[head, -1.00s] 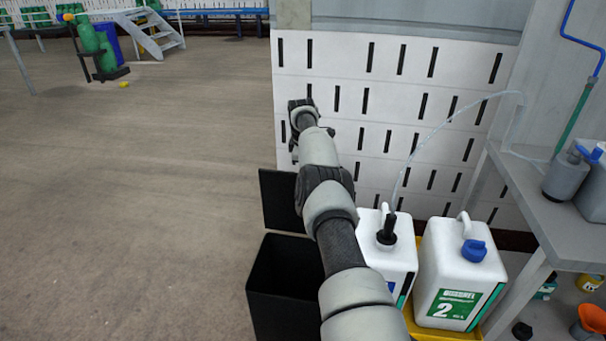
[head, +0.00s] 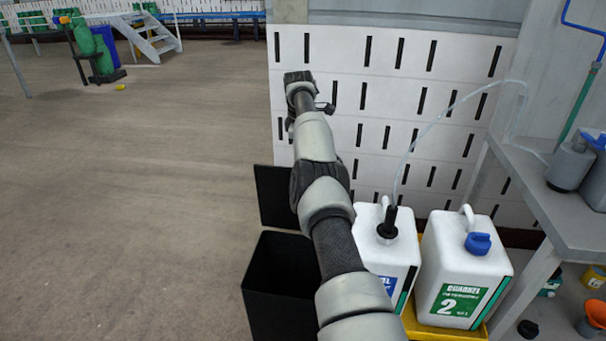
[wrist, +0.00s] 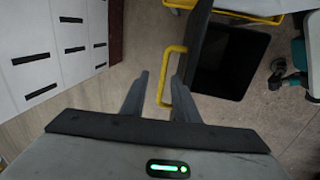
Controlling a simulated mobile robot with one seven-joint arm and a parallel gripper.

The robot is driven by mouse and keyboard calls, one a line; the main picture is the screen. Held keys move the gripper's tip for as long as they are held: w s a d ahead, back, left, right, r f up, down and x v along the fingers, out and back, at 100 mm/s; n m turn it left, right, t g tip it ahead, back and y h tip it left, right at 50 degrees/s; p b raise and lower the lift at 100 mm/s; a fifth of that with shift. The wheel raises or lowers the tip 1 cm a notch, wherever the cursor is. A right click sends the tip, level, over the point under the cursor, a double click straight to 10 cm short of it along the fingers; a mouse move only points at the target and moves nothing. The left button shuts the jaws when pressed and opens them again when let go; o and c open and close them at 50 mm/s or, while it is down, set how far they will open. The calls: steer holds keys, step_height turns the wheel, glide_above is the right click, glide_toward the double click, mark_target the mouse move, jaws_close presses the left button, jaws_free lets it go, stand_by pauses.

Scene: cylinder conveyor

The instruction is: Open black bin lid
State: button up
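The black bin (head: 262,290) stands on the floor, left of my arm, and its dark inside shows. Its lid (head: 268,192) stands upright along the far side. The wrist view shows the bin's opening (wrist: 232,62), with the lid (wrist: 193,42) almost edge-on at its left. A yellow handle (wrist: 182,48) sits on the lid's outer side. My gripper (wrist: 160,76) is open, its two fingers apart, and the handle appears near and partly between the fingertips. I see no contact with it. In the head view my arm hides the bin's right part, and the fingers are not clear.
Two white canisters (head: 452,285) stand in a yellow tray (head: 425,330) right of the bin. A grey table (head: 555,205) is at the right. A white slotted wall (head: 440,120) rises behind. The floor (head: 140,200) on the left is clear.

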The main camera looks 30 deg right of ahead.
step_height(320, 180, up, 12)
steer(key=s+a+p, duration=0.1)
steer(key=s+p, duration=0.1)
steer(key=shift+f, duration=0.15)
steer(key=shift+a, duration=0.1)
steer(key=s+a+r+m+t, duration=0.1)
steer(key=s+a+r+m, duration=0.15)
steer(key=a+r, duration=0.8)
steer(key=s+a+r+m+t, duration=0.1)
steer(key=s+a+r, duration=0.25)
steer(key=s, duration=0.25)
steer(key=s+a+r+m, duration=0.1)
steer(key=s+a+r, duration=0.1)
steer(key=s+r, duration=0.35)
steer(key=s+a+f+m+t, duration=0.1)
steer(key=s+a+m, duration=0.15)
steer(key=s, duration=0.55)
steer(key=s+a+f+m, duration=0.1)
steer(key=s+a+f, duration=0.15)
steer(key=s, duration=0.65)
steer(key=s+a+f+m+y, duration=0.1)
steer(key=s+a+f+m, duration=0.2)
steer(key=s+f, duration=0.8)
step_height(320, 180, up, 28)
steer(key=s+p, duration=0.1)
steer(key=p, duration=2.4)
steer(key=shift+s+f+t, duration=0.2)
steer(key=shift+s+t, duration=0.15)
steer(key=shift+t, duration=0.05)
